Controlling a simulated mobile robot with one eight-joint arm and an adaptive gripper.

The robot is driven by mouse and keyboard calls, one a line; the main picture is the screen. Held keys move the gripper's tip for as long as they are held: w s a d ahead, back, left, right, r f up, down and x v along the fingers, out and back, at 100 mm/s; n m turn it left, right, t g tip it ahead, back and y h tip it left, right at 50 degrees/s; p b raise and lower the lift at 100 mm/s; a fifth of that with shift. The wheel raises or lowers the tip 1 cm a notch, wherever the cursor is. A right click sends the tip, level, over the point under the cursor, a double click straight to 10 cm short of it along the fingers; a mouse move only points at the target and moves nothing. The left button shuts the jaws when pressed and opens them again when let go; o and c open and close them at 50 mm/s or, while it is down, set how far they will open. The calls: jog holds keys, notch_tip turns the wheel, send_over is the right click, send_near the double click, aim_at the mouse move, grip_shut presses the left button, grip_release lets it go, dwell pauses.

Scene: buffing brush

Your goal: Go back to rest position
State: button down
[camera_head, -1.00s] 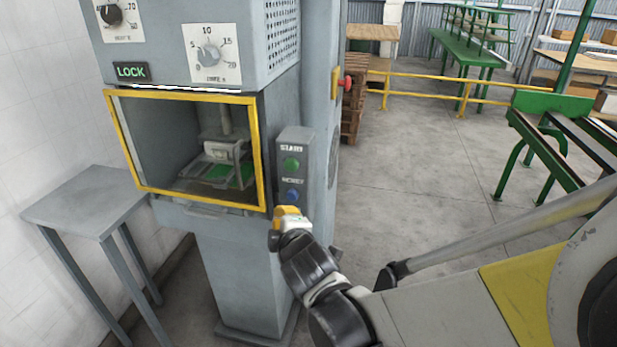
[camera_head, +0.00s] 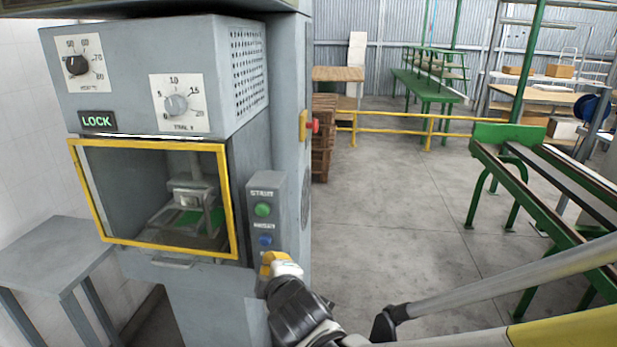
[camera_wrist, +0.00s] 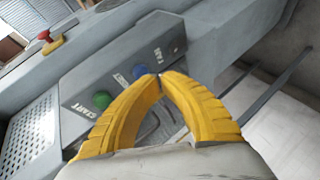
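My gripper (camera_wrist: 160,77) has yellow fingers whose tips meet in the wrist view, with nothing visible between them. In the head view my gripper (camera_head: 272,262) is just below the button panel (camera_head: 258,195) on the front of the grey machine (camera_head: 150,65). The panel has a green START button (camera_head: 262,209) and a blue button (camera_head: 265,240). In the wrist view the green button (camera_wrist: 102,99) and the blue button (camera_wrist: 139,71) lie behind the fingers. I cannot tell whether the tips touch the panel. The yellow-framed door (camera_head: 152,146) appears closed, with a fixture inside.
A grey side table (camera_head: 50,250) stands left of the machine. A red button (camera_head: 315,125) sits on its right side. A yellow railing (camera_head: 400,115) and a green conveyor frame (camera_head: 500,150) are to the right. The floor (camera_head: 390,200) between is clear.

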jog(key=s+d+r+m+g+h, duration=0.1)
jog(key=s+d+m+h, duration=0.3)
jog(key=d, duration=0.7)
jog(key=s+d+r+m+g, duration=0.1)
jog(key=s+d+m, duration=0.1)
jog(key=d+m, duration=0.65)
jog(key=s+d+f+m+g+h, duration=0.1)
jog(key=s+d+m+g, duration=0.2)
jog(key=s+d+m, duration=0.3)
jog(key=s+d, duration=0.5)
jog(key=s, duration=0.1)
jog(key=shift+s+d+f, duration=0.4)
